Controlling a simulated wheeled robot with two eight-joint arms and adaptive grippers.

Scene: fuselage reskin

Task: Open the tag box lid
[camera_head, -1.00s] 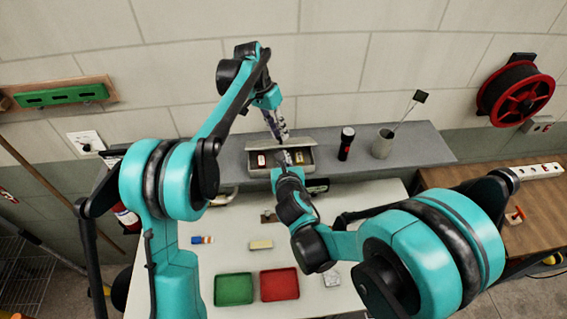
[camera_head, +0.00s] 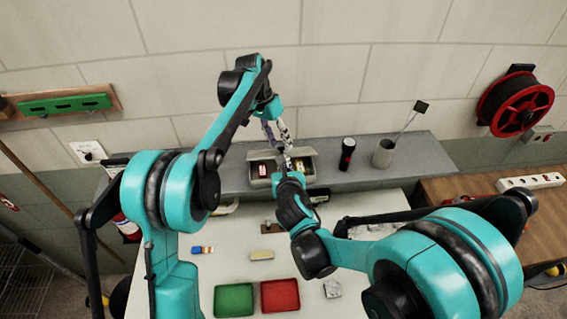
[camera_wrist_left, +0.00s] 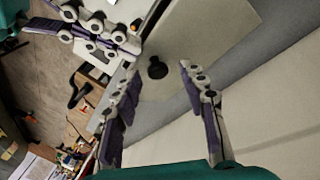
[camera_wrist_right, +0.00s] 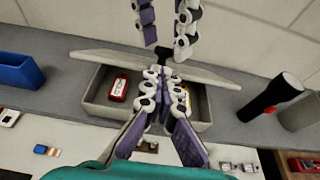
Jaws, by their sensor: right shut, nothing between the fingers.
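The grey tag box (camera_head: 258,183) stands on the shelf with red and yellow items inside. In the right wrist view the box (camera_wrist_right: 98,108) is open. Its pale lid (camera_wrist_right: 210,75) is tilted up at the back. The lid (camera_wrist_left: 190,35) shows in the left wrist view with a black knob (camera_wrist_left: 157,68). My left gripper (camera_head: 286,145) is behind the box. Its fingers (camera_wrist_left: 160,85) are spread, with the knob seen between them; contact is unclear. My right gripper (camera_head: 284,168) is shut and empty over the box, fingertips (camera_wrist_right: 165,80) near the lid's edge, hiding the middle.
A black flashlight (camera_head: 346,157) and a grey cup (camera_head: 383,154) stand on the shelf right of the box. A blue bin (camera_wrist_right: 18,72) is to its left. Green (camera_head: 233,299) and red (camera_head: 280,295) trays lie on the white table below.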

